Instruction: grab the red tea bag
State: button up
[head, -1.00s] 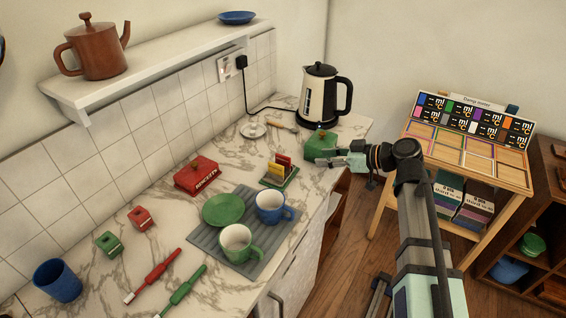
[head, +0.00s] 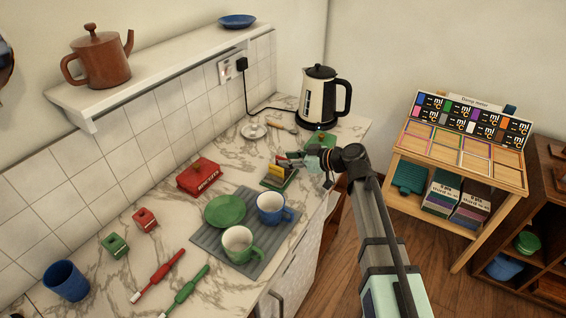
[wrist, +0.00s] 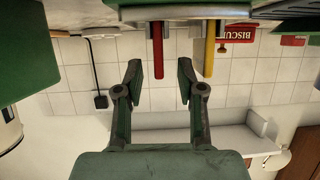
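The red tea bag (wrist: 158,55) stands upright beside the yellow tea bag (wrist: 210,48) in the wrist view, which looks upside down. In the head view the yellow tea bag (head: 276,172) shows in the green holder (head: 279,184); the red one is mostly hidden by my gripper (head: 284,161). My gripper also shows in the wrist view (wrist: 160,78). It is open, with a finger to each side of the red tea bag's lower end in that picture. I cannot tell whether either finger touches it. The yellow tea bag is outside the fingers, to the right.
A red biscuit tin (head: 199,177) lies left of the holder. A blue mug (head: 271,209), green mug (head: 239,243) and green saucer (head: 224,209) rest on a grey mat (head: 213,242). A kettle (head: 320,96) and a green box (head: 321,140) stand behind.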

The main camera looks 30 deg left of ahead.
jog(key=shift+x, duration=1.4)
grip_shut()
jog(key=shift+r, duration=0.15)
